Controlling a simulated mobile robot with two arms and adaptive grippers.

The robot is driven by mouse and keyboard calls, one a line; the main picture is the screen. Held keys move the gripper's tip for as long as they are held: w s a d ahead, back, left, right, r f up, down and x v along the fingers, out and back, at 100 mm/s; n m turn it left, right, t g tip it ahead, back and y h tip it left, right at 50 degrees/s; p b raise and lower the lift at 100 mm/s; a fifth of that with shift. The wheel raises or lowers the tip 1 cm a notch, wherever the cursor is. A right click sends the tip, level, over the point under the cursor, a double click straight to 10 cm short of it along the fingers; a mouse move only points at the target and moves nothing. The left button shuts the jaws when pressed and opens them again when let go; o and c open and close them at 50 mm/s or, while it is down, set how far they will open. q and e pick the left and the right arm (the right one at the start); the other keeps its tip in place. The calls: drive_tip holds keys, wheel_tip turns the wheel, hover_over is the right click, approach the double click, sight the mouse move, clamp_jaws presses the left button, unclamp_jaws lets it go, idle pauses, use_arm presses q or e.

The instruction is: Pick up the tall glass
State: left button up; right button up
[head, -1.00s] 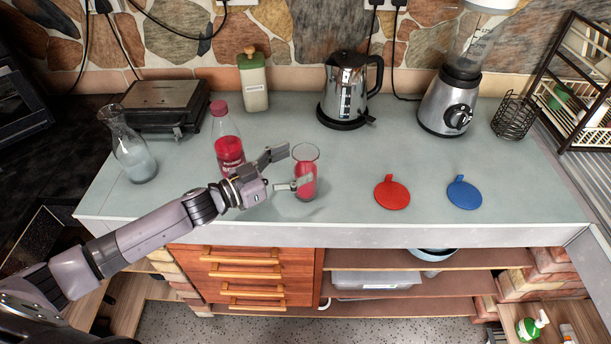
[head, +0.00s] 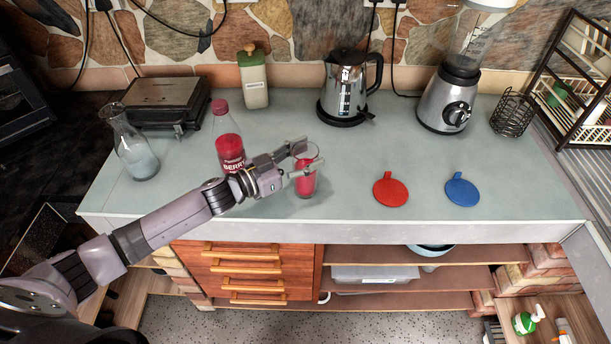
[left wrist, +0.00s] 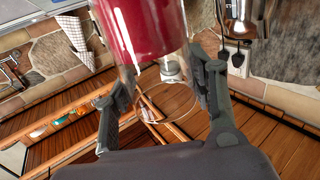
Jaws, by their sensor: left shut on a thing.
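The tall glass (head: 306,181) holds red liquid and stands upright on the grey-green counter (head: 330,212). My left gripper (head: 302,159) has its fingers on either side of the glass and is shut on it. In the left wrist view the glass (left wrist: 143,30), with its red contents, fills the space between the two fingers (left wrist: 165,88). I cannot tell whether its base touches the counter. My right gripper is not in view.
A berry bottle (head: 229,146) stands just left of the glass, close to my left arm. A carafe (head: 134,152) is farther left. A red coaster (head: 390,190) and a blue coaster (head: 462,192) lie to the right. A kettle (head: 343,90) and blender (head: 448,100) stand behind.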

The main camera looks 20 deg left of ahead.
use_arm(q)
clamp_jaws()
idle(0.3)
drive_tip(key=shift+w+r, duration=0.1)
drive_tip(key=shift+r, duration=0.2)
